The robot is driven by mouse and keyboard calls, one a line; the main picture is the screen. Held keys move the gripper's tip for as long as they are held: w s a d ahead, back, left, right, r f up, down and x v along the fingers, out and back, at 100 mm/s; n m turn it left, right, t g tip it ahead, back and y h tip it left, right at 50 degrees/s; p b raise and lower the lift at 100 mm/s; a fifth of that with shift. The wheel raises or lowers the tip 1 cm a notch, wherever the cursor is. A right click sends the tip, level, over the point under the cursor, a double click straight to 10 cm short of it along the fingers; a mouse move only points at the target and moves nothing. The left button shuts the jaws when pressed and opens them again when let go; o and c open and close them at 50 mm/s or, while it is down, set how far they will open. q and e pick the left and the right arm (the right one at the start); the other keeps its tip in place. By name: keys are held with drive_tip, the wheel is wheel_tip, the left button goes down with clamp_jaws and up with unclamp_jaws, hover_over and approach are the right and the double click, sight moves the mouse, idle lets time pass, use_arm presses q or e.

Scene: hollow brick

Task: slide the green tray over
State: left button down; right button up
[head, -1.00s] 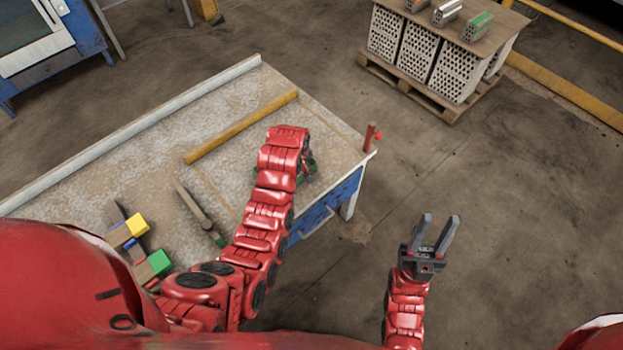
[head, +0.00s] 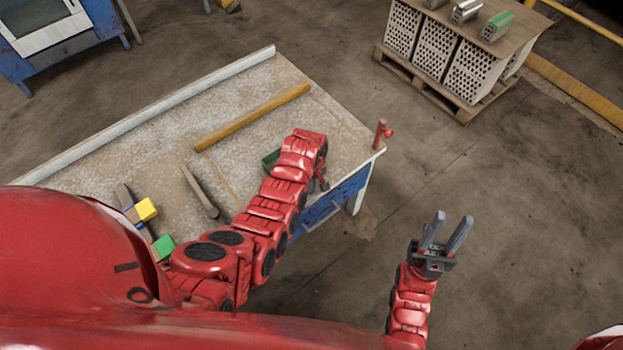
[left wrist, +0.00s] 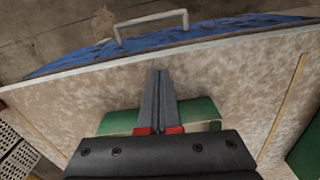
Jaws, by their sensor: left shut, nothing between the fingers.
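A green tray-like piece (head: 270,160) shows on the worktable beside my left wrist in the head view, mostly hidden by the arm. In the left wrist view a flat green piece (left wrist: 118,122) lies below and on both sides of my left gripper (left wrist: 160,72). Its fingers are together with nothing between them, pointing toward the table's edge; I cannot tell whether they touch the green piece. Another dark green thing (left wrist: 306,150) is cut off at the right edge there. My right gripper (head: 445,226) is open and empty over the floor, right of the table.
The worktable (head: 120,155) holds a yellow-brown bar (head: 252,117), a wooden handle (head: 199,191), and yellow (head: 147,209) and green (head: 163,247) blocks. A red clamp-like post (head: 382,134) stands at its right corner. A pallet of hollow bricks (head: 445,60) stands at the back right.

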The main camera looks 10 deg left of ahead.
use_arm(q)
drive_tip(key=shift+w+a+r, duration=0.1)
drive_tip(key=shift+w+a, duration=0.55)
drive_tip(key=shift+w, duration=0.05)
drive_tip(key=shift+w+a, duration=0.7)
drive_tip(key=shift+a, duration=0.1)
